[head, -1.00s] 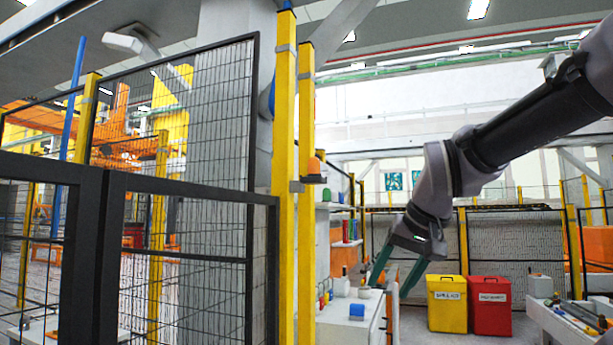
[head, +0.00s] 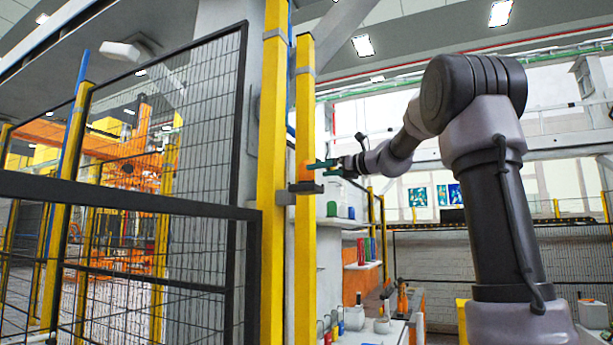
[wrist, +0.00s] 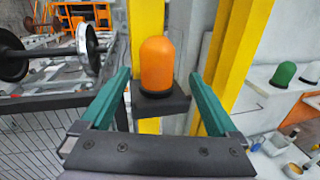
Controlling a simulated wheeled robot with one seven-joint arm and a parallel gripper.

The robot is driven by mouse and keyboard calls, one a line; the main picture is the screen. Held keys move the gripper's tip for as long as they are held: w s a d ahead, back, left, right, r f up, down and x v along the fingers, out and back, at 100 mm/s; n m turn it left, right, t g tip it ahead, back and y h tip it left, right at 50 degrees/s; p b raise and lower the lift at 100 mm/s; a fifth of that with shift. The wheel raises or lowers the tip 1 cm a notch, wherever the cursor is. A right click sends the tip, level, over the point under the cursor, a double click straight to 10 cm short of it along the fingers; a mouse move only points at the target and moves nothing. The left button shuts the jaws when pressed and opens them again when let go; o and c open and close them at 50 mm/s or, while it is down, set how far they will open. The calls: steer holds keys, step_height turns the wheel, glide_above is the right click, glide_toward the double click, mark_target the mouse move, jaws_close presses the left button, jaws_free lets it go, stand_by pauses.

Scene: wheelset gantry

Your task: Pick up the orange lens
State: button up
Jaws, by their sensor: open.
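The orange lens (wrist: 157,65) is a dome-topped cylinder standing upright on a small dark bracket (wrist: 161,104) fixed to a yellow post. In the wrist view it shows between and beyond the two green fingers of my gripper (wrist: 160,100), which are open with space on both sides of it.
Yellow posts (head: 273,200) stand right behind the bracket, with a black mesh fence (head: 165,150) to the left. A green dome (wrist: 283,74) and a white dome (wrist: 312,71) sit on a shelf at right. A bench with small items lies below.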

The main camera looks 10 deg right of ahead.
steer(key=x, duration=0.9)
steer(key=shift+s+a, duration=0.1)
steer(key=shift+a, duration=0.1)
steer(key=c, duration=1.5)
